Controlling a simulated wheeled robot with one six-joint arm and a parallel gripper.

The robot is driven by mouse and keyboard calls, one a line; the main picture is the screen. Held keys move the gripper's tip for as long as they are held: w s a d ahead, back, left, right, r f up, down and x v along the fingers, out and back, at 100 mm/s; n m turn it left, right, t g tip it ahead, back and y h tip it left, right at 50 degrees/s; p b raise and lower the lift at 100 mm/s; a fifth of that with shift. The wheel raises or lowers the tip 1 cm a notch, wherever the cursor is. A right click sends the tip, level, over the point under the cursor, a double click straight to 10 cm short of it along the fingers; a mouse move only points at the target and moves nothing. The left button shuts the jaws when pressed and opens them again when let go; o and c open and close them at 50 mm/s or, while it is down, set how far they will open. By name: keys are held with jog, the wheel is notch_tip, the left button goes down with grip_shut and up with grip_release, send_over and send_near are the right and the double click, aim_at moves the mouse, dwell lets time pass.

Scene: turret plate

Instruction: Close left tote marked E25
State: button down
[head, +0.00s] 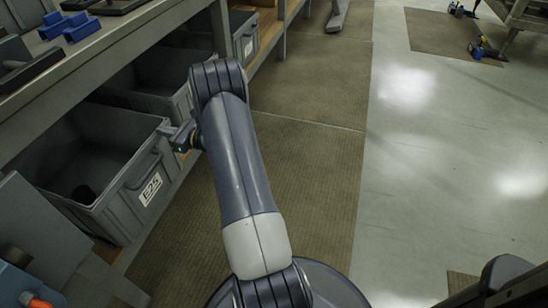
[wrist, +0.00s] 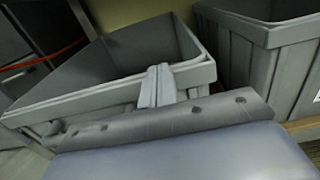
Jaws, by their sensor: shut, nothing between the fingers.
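The grey open-topped tote marked E25 (head: 118,205) sits on the low shelf at left, its labelled front facing the aisle. In the wrist view, the shut fingers (wrist: 158,84) are in front of the rim of a grey tote (wrist: 80,103), which appears to be E25. I cannot tell whether they touch it. My gripper's body hides the lower front there.
Another grey tote (wrist: 274,58) stands to the right in the wrist view, with a gap between. The workbench (head: 70,68) runs above the totes. A grey panel (head: 40,232) stands at near left. The brown mat (head: 310,165) in the aisle is clear.

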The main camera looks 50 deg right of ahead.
jog(key=b+x, duration=0.1)
jog(key=x, duration=0.4)
jog(key=shift+r, duration=0.1)
jog(key=shift+r, duration=0.1)
dwell(0.3)
jog(key=a+p+v, duration=0.1)
jog(key=p+v, duration=0.1)
jog(key=v, duration=1.3)
jog(key=d+b+x, duration=0.1)
jog(key=b+x, duration=0.1)
jog(key=x, duration=1.1)
jog(key=shift+w+f, duration=0.2)
jog(key=shift+w, duration=0.25)
jog(key=shift+a, duration=0.1)
